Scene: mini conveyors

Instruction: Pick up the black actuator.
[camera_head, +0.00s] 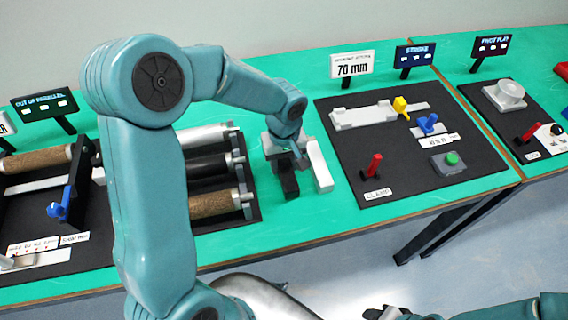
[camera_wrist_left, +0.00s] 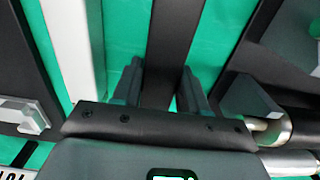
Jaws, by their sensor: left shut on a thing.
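The black actuator (camera_head: 288,183) is a dark bar on the green table between two black boards. My left gripper (camera_head: 287,160) is over it, pointing down. In the left wrist view the black actuator (camera_wrist_left: 174,35) runs between the two fingers of my left gripper (camera_wrist_left: 160,80), which is shut on it. I cannot tell whether the bar is clear of the table. A white bar (camera_head: 319,166) lies close on its right; it also shows in the left wrist view (camera_wrist_left: 73,40). My right gripper (camera_head: 385,313) shows only partly at the bottom edge, its jaws unclear.
A black board with rollers (camera_head: 205,165) lies left of the actuator. A black board (camera_head: 415,175) with a yellow block, blue clamp, red handle and green button lies to the right. A "70 mm" sign (camera_head: 352,66) stands behind. Green table is free in front of the bars.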

